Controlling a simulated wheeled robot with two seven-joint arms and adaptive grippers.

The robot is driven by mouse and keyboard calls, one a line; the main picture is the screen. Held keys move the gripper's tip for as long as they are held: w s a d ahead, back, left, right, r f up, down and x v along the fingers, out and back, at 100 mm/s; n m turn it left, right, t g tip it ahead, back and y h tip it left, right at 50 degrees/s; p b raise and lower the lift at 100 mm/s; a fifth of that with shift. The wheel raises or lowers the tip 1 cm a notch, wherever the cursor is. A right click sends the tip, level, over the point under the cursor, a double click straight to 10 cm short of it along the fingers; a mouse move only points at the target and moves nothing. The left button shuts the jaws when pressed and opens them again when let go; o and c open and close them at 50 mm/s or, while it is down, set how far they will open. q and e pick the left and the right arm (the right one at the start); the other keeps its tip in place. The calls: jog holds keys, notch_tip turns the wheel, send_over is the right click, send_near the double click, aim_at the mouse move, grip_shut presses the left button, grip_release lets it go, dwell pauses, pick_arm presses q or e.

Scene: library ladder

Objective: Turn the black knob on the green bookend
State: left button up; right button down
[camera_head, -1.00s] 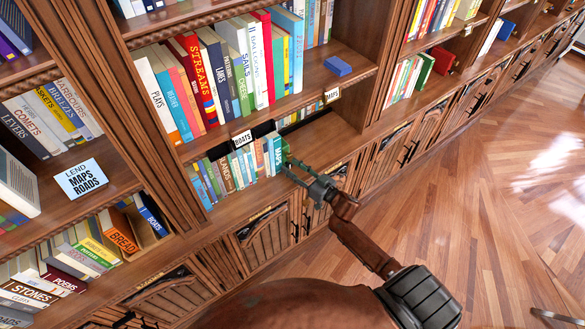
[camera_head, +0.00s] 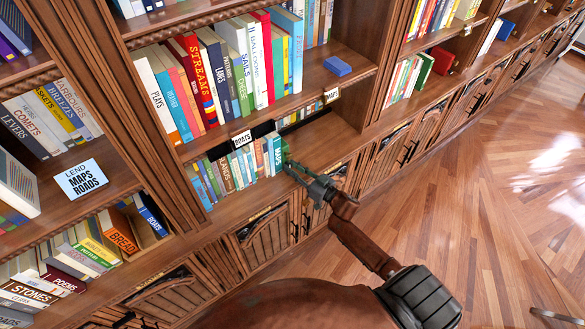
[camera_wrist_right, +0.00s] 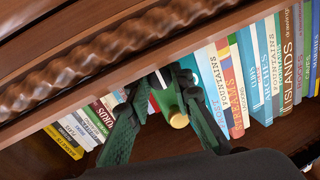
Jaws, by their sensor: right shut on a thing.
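The green bookend (camera_head: 285,153) stands at the right end of the row of books on the lower shelf. My right gripper (camera_head: 289,165) reaches to it from the front right. In the right wrist view, my right gripper's dark green fingers (camera_wrist_right: 160,85) sit on both sides of a green part of the bookend (camera_wrist_right: 166,99) with a round gold end (camera_wrist_right: 179,121). The gripper is shut on the bookend's knob. The fingers cover most of the knob, so its black surface and angle are not clear. My left gripper is not in view.
Books (camera_head: 235,170) stand close to the left of the bookend. The shelf board above carries a "BOATS" label (camera_head: 242,138) and a carved edge (camera_wrist_right: 110,60), close over the gripper. Bare shelf lies right of the bookend, and open wooden floor (camera_head: 480,200) lies at the right.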

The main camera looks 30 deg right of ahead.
jog(key=n+p, duration=0.3)
jog(key=n, duration=0.1)
jog(key=shift+r+g+h, duration=0.25)
jog(key=shift+g+h, duration=0.05)
jog(key=shift+g, duration=0.1)
jog(key=n+h+p, duration=0.1)
jog(key=n+p, duration=0.1)
jog(key=n, duration=0.2)
jog(key=shift+a+g, duration=0.1)
jog(key=shift+g, duration=0.2)
jog(key=n+h+p, duration=0.1)
jog(key=n, duration=0.2)
jog(key=shift+a+f+n, duration=0.1)
jog(key=shift+n, duration=0.3)
jog(key=shift+s+a+f+n+h, duration=0.1)
jog(key=shift+n+h, duration=0.5)
jog(key=shift+n, duration=1.2)
jog(key=shift+b, duration=0.3)
jog(key=c, duration=1.7)
grip_release()
jog(key=shift+s, duration=0.1)
